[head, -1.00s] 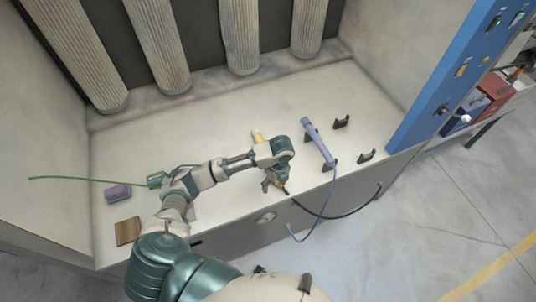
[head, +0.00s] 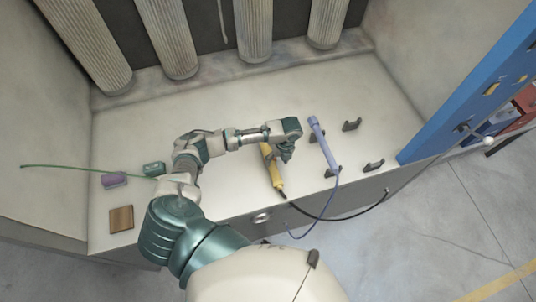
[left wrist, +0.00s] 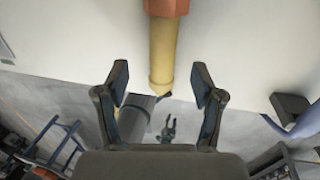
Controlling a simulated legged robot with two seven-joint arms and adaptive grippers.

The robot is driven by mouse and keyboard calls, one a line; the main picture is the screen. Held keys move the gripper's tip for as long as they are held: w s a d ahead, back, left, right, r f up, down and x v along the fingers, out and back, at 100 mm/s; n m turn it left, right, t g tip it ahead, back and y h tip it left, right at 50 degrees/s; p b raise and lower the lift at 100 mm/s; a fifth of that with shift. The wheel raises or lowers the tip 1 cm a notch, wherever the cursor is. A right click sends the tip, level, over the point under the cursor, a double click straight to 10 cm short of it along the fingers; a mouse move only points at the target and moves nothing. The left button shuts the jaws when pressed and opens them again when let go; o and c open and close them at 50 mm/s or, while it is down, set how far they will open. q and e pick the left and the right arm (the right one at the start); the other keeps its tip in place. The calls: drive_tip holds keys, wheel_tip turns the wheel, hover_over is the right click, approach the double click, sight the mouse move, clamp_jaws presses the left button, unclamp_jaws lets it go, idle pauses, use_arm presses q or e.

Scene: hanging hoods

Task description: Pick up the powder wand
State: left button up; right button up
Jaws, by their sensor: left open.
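A yellow wand (head: 277,178) with a dark tip lies on the booth ledge, its tip toward the front edge. A blue-violet wand (head: 323,143) with a blue hose lies to its right. I cannot tell from looks alone which is the powder wand. My left gripper (head: 286,153) is over the ledge by the yellow wand, partly hidden by its own wrist. In the left wrist view, the open fingers (left wrist: 160,78) stand on either side of the yellow wand (left wrist: 162,55), with nothing held. Its orange-red part (left wrist: 166,7) shows at the top. My right gripper is not in view.
Dark holders (head: 352,125) stand right of the blue-violet wand. A purple block (head: 114,180), a green cylinder (head: 153,169) and a brown block (head: 121,218) sit at the ledge's left. A blue panel (head: 460,95) bounds the right. Ledge behind the wands is clear.

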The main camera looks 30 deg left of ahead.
sight(275, 169)
use_arm(q)
wheel_tip(275, 169, down, 2)
drive_tip(key=shift+f, duration=0.2)
drive_tip(key=shift+s+d+f, duration=0.15)
drive_tip(key=shift+s+f, duration=0.05)
drive_tip(key=shift+f, duration=0.35)
drive_tip(key=f, duration=0.2)
drive_tip(key=f+p, duration=0.1)
drive_tip(key=shift+s+a+f, duration=0.2)
drive_tip(key=shift+s+f, duration=0.1)
drive_tip(key=shift+f, duration=0.05)
drive_tip(key=shift+a+f, duration=0.2)
drive_tip(key=shift+f, duration=0.1)
drive_tip(key=shift+d, duration=0.1)
clamp_jaws()
